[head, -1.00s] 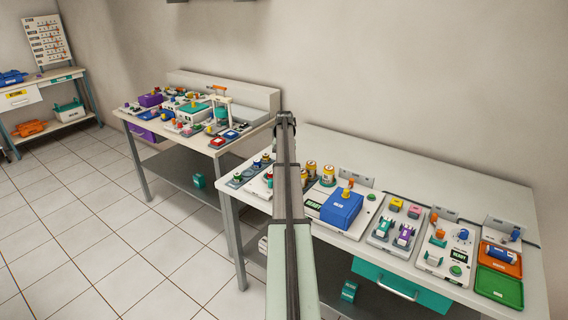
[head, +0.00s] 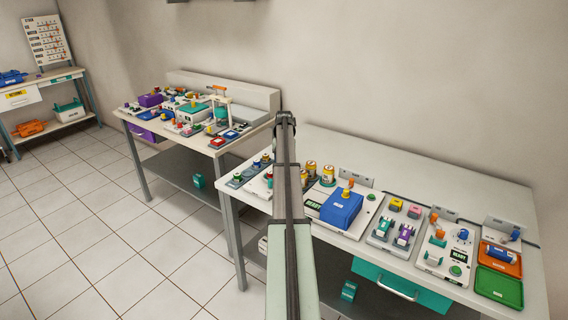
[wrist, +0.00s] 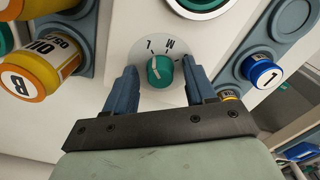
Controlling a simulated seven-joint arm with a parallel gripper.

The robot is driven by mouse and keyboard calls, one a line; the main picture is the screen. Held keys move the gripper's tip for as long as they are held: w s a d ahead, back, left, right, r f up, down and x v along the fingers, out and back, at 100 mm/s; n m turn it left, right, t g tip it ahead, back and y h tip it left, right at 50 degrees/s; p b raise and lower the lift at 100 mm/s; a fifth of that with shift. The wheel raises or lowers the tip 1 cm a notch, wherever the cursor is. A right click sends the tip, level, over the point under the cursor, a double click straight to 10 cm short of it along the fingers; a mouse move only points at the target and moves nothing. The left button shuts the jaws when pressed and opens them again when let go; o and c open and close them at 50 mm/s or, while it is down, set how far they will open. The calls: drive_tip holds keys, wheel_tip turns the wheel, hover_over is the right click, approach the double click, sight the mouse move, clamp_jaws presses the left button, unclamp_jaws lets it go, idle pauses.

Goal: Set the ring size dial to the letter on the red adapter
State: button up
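The ring size dial (wrist: 159,71) is a teal knob on a pale round plate in the wrist view. The letters L and M show on the plate above the knob; its other marks are hidden or unclear. A small pale mark on the knob's upper part points roughly up, nearer L. My gripper (wrist: 160,67) is open, with one blue-grey finger on each side of the dial and gaps to the knob. In the head view my arm covers the dial.
A teal round part (wrist: 198,3) is above. In the head view, the near bench (head: 450,180) holds a blue box (head: 342,208) and several devices.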

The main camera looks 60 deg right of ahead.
drive_tip(key=shift+r, duration=0.1)
wheel_tip(320, 180, up, 14)
drive_tip(key=shift+f, duration=0.2)
idle(0.5)
idle(0.5)
